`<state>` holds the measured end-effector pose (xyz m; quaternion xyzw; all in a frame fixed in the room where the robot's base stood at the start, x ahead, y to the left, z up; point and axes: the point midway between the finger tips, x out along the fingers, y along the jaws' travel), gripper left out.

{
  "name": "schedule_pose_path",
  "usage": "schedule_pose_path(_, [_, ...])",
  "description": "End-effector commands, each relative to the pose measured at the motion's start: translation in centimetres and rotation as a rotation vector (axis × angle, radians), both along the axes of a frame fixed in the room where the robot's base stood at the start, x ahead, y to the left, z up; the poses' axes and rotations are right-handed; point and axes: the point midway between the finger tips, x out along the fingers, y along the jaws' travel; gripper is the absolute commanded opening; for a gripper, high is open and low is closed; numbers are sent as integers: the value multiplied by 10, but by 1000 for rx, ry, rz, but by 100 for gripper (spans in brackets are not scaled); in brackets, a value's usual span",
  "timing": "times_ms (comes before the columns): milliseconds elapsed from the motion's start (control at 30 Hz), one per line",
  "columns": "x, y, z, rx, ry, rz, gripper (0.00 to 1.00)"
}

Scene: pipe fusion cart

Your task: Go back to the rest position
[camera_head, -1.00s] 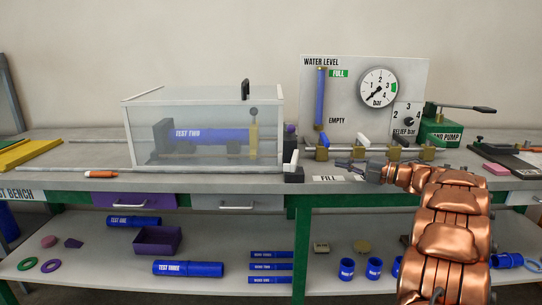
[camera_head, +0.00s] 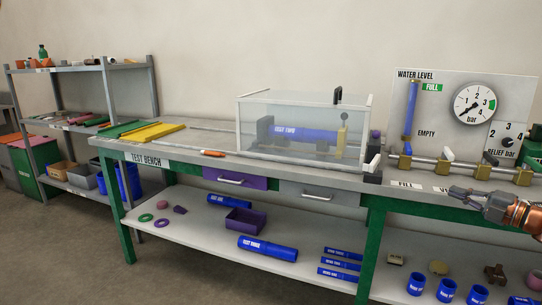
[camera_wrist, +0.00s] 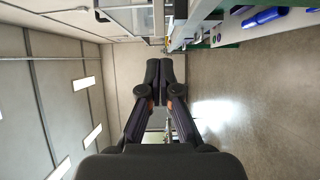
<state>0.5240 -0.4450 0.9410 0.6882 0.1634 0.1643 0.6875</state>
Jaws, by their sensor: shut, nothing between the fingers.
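My gripper (camera_head: 464,193) is at the right of the head view, in front of the front edge of the test bench (camera_head: 190,163). It is shut and empty. In the wrist view my gripper (camera_wrist: 160,72) shows its two dark fingers together, with nothing between them. My copper-coloured arm runs off the right edge of the head view, so most of it is hidden there.
On the bench stand a clear box (camera_head: 245,115) with a blue pipe (camera_head: 305,134) inside and a gauge panel (camera_head: 450,95). The lower shelf (camera_head: 190,232) holds blue pipes and a purple tray (camera_head: 245,228). A grey rack (camera_head: 105,110) stands left. Floor (camera_head: 70,255) at front left is clear.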

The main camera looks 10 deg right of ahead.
Motion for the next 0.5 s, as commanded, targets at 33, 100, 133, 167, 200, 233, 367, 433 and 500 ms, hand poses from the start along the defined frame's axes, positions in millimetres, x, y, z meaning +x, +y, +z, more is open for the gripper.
schedule_pose_path(33, [1, 1, 0, 0, 0, 1, 0])
schedule_pose_path(100, [10, 3, 5, 3, -2, -15, 0])
schedule_pose_path(133, [13, 4, 7, 5, -3, -24, 0])
schedule_pose_path(167, [17, 5, 8, 7, -2, -32, 0])
schedule_pose_path(200, [23, 6, 10, 10, -2, -44, 0])
schedule_pose_path(233, [27, 6, 12, 13, -3, -55, 0])
schedule_pose_path(367, [43, 8, 22, 24, -5, -104, 0])
schedule_pose_path(433, [53, 7, 28, 32, -5, -139, 0])
schedule_pose_path(500, [62, 7, 35, 43, -6, -175, 0])
